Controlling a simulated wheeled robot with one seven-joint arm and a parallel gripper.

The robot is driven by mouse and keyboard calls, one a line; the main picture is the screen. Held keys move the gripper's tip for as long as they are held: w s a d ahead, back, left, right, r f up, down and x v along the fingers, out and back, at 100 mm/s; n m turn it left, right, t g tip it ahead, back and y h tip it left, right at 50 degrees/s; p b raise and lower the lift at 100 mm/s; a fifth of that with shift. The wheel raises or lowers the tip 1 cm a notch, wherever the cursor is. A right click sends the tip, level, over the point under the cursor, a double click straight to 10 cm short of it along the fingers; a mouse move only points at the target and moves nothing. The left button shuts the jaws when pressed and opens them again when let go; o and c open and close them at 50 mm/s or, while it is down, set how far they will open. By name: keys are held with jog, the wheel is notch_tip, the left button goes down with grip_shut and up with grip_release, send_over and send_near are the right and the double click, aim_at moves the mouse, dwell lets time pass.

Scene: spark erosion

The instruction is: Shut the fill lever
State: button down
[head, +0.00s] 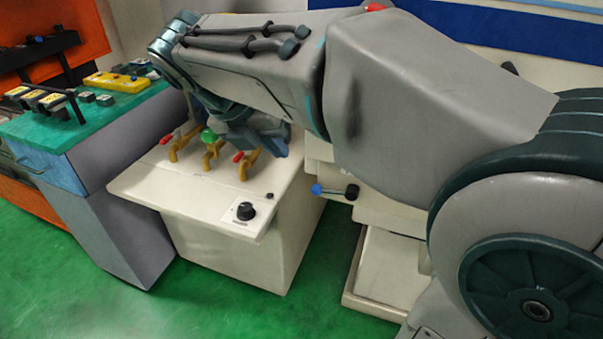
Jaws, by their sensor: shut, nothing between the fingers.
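Three brass-coloured levers stand in a row on a cream cabinet top (185,198). The left lever (176,150) has a red tip, the middle lever (210,153) a green one and the right lever (246,165) a red one. I see no readable label that tells which is the fill lever. My gripper (272,142) is low over the cabinet top, just right of the right lever. It is shut and appears empty. My arm hides part of it and the cabinet's back, and I cannot tell whether it touches the right lever.
A black knob (245,210) sits near the cabinet's front edge. A blue-tipped handle (318,189) sticks out on the right, beneath my arm. A bench with a green top (60,130) stands left, holding small blocks and a yellow box (115,83). The green floor (200,310) in front is clear.

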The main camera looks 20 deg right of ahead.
aim_at(314, 188)
jog(key=b+x, duration=0.3)
jog(key=x, duration=1.1)
